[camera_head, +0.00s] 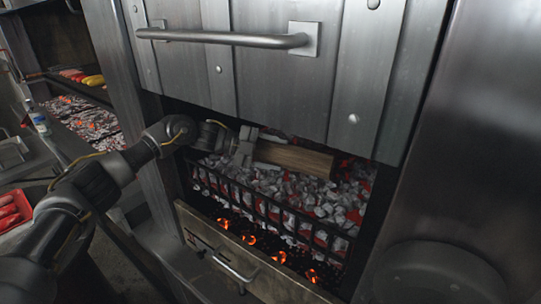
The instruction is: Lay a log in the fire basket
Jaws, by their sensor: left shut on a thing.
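A brown wooden log (294,158) is held by my left gripper (246,148). My left gripper is shut on its left end. The log lies roughly level, over the bed of grey and glowing coals in the black wire fire basket (262,207). I cannot tell whether the log touches the coals. The basket sits inside the grill opening, below the raised steel door (255,75). My right gripper is not in view.
The steel door with its bar handle (225,37) hangs just above the opening. Below the basket, an ash drawer (240,262) holds glowing embers. At the left are another coal bed (85,120), a bottle (38,122) and a red tray (13,210).

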